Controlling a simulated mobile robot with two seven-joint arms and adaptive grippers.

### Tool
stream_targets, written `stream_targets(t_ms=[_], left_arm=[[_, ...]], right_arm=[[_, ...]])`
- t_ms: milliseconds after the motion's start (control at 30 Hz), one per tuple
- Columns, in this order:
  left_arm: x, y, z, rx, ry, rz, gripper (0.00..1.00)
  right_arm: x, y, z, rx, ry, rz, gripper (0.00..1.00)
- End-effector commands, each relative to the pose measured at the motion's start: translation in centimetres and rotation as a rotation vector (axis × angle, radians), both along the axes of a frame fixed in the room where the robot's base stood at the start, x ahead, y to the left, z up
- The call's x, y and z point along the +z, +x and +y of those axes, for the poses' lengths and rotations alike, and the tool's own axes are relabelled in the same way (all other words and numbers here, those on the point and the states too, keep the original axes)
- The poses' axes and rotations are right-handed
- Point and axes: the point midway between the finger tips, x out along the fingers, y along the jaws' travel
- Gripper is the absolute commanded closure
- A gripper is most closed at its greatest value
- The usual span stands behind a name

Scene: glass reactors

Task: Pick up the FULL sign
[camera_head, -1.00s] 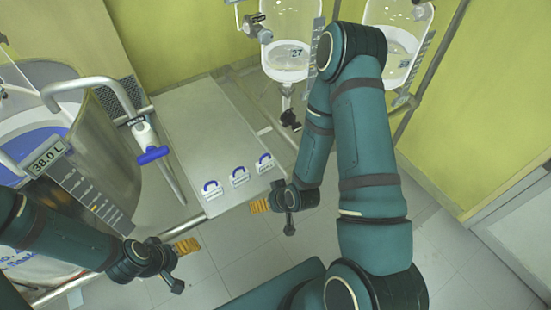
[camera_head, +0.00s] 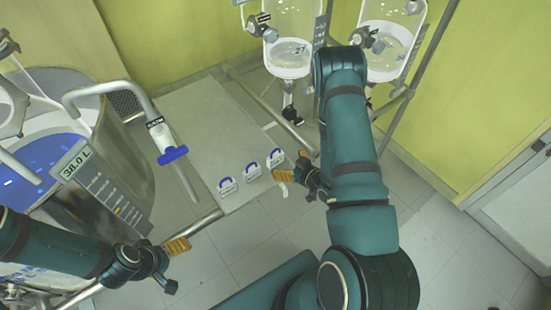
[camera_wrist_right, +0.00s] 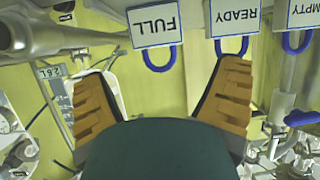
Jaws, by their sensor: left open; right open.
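The FULL sign (camera_wrist_right: 153,25) is a white plate with black letters and a blue loop handle. It shows upside down at the top of the right wrist view, beyond my fingers and nearer the left one. In the head view it matches the rightmost sign (camera_head: 276,155) on the grey table. My right gripper (camera_head: 286,174) is beside that sign at the table's right edge. In the wrist view my right gripper (camera_wrist_right: 163,90) has its orange fingers wide apart with no sign between them. My left gripper (camera_head: 178,246) is open, low and left, away from the signs.
The READY sign (camera_wrist_right: 236,18) and EMPTY sign (camera_wrist_right: 300,14) stand in a row with FULL. The grey table (camera_head: 200,125) is bare behind them. A steel vessel (camera_head: 115,150) with a bent pipe stands left; glass reactors (camera_head: 290,55) on a frame stand behind.

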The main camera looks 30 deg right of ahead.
Motion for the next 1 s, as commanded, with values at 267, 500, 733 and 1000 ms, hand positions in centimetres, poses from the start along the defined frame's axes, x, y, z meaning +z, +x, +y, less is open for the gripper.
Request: stream_targets(t_ms=[267,500,733,1000], left_arm=[[0.0,0.0,0.0,0.0,0.0,0.0,0.16],[-0.1,0.0,0.0,0.0,0.001,0.0,0.16],[-0.1,0.0,0.0,0.0,0.001,0.0,0.16],[-0.1,0.0,0.0,0.0,0.001,0.0,0.16]], right_arm=[[-0.9,1.9,0.3,0.001,0.0,0.0,0.11],[-2.7,4.8,0.4,0.001,-0.001,0.0,0.11],[-3.2,6.1,0.6,-0.002,0.001,0.0,0.11],[-3.2,6.1,0.6,-0.002,0.001,0.0,0.44]])
